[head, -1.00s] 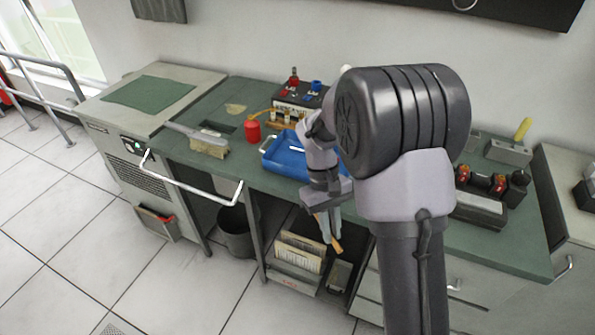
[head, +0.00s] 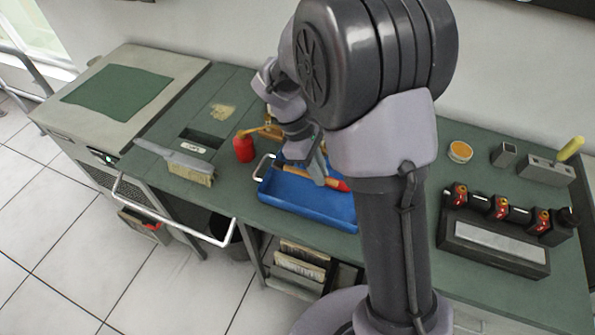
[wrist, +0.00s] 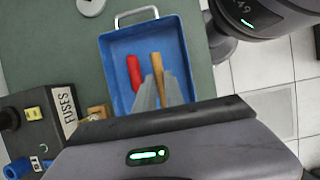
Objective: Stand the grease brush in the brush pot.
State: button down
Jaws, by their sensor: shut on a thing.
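My gripper (head: 319,174) is over the blue tray on the bench, fingers pointing down. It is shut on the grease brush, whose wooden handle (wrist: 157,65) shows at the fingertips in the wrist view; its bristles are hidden. The handle also shows in the head view (head: 292,168). A red-handled tool (wrist: 134,70) is beside it, seen against the tray floor. A small square, open-topped grey pot (head: 504,154), likely the brush pot, stands at the back right of the bench, well apart from my gripper.
The blue tray (head: 335,214) has a metal handle. A round orange-topped tin (head: 460,152) and a grey block with a yellow-handled tool (head: 546,168) flank the pot. A dark rack with red-marked parts (head: 497,241) is in front. A bench brush (head: 190,168) and red can (head: 243,148) are left.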

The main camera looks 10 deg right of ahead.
aim_at(322, 204)
jog(key=shift+w+f, duration=0.1)
jog(key=shift+f, duration=0.25)
jog(key=f+b, duration=0.1)
jog(key=f, duration=0.2)
jog(key=f+b, duration=0.2)
jog(key=f, duration=0.1)
jog(key=s+f+b, duration=0.1)
jog(key=f, duration=0.2)
jog(key=shift+f+b, duration=0.15)
jog(key=shift+b, duration=0.25)
jog(key=shift+w, duration=0.1)
jog(key=c, duration=1.4)
grip_release()
jog(key=shift+c, duration=0.2)
